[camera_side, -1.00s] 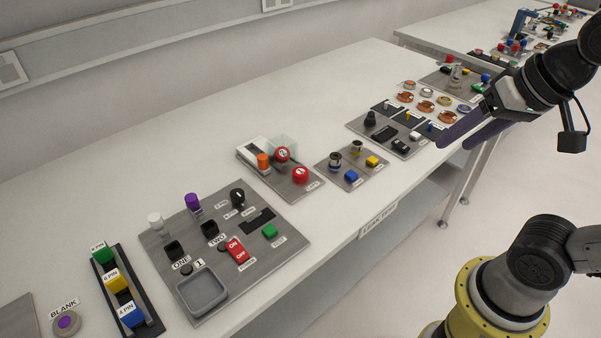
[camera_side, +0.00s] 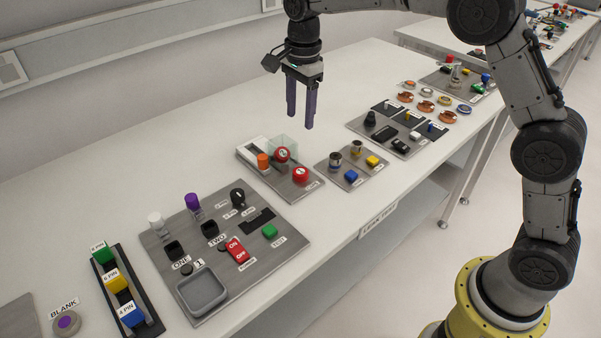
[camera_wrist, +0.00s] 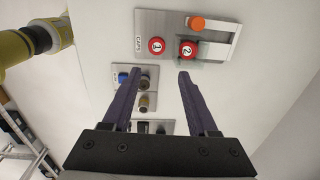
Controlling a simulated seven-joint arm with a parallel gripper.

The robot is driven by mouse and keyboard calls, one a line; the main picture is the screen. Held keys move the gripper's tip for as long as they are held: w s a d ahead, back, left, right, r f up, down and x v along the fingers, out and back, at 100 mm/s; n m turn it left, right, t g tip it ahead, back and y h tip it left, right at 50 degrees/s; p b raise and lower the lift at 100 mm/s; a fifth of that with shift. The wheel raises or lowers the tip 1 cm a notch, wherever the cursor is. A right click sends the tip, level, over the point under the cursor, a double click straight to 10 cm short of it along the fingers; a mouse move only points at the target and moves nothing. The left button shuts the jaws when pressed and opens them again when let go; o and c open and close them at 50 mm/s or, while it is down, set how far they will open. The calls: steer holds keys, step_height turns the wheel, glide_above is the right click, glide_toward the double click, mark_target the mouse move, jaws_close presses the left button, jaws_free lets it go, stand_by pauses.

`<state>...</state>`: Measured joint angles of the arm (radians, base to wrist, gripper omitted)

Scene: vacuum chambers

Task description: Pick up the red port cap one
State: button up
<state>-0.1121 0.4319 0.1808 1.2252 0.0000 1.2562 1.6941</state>
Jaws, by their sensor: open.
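Red port cap one (camera_wrist: 156,45) is a round red knob with a "1" on its white top, sitting on the grey caps panel (camera_wrist: 146,22) beside the "CAPS" label. In the side view it is the cap (camera_side: 300,174) nearer the table's front edge. A second red cap, marked "2" (camera_wrist: 187,50), sits beside it and also shows in the side view (camera_side: 282,154). My gripper (camera_side: 300,122) is open and empty, pointing down, well above the table near the panel. In the wrist view its fingertips (camera_wrist: 160,72) lie just below the caps.
A clear box (camera_side: 285,142) stands by cap two. An orange knob (camera_side: 263,161) sits on a white slider strip at the panel's left. A small panel with a blue block (camera_side: 351,175) and cylindrical connectors lies to the right. The table behind the caps panel is bare.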

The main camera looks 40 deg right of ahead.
glide_above(300, 171)
steer(key=shift+g, duration=0.3)
steer(key=f, duration=1)
steer(key=shift+s+a, duration=0.15)
steer(key=shift+a, duration=0.1)
steer(key=shift+d+f, duration=0.15)
steer(key=shift+f, duration=1.45)
steer(key=shift+d+f, duration=0.1)
steer(key=shift+f, duration=1.45)
jaws_close()
steer(key=shift+r, duration=0.1)
